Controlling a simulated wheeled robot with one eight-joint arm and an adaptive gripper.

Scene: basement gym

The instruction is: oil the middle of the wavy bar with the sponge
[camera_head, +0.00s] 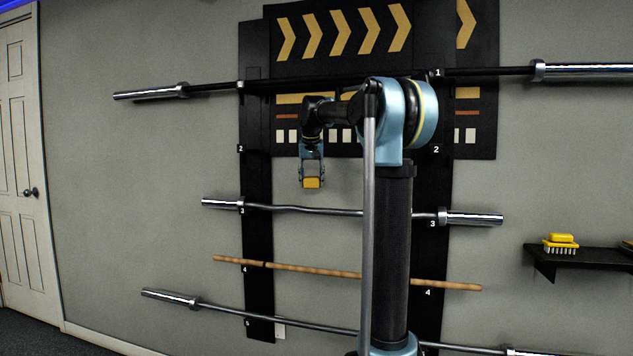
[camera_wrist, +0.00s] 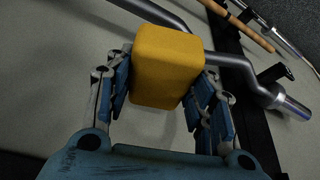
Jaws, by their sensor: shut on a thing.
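The wavy bar (camera_head: 335,211) hangs level on the rack at the hooks marked 3, with silver sleeves at both ends. My arm hides part of it right of its middle. My gripper (camera_head: 312,176) points down above the bar, left of its middle in the head view, and is shut on a yellow sponge (camera_head: 312,183). In the wrist view the sponge (camera_wrist: 165,65) sits between both blue-padded fingers. There the wavy bar (camera_wrist: 235,62) passes behind the sponge, which covers a stretch of it. In the head view a gap shows between sponge and bar.
A straight bar (camera_head: 480,71) hangs above, and a wooden stick (camera_head: 325,271) and another bar (camera_head: 270,317) hang below. Black uprights (camera_head: 257,180) hold them against the grey wall. A black shelf (camera_head: 590,256) at right bears a yellow brush (camera_head: 561,243). A white door (camera_head: 22,180) stands at left.

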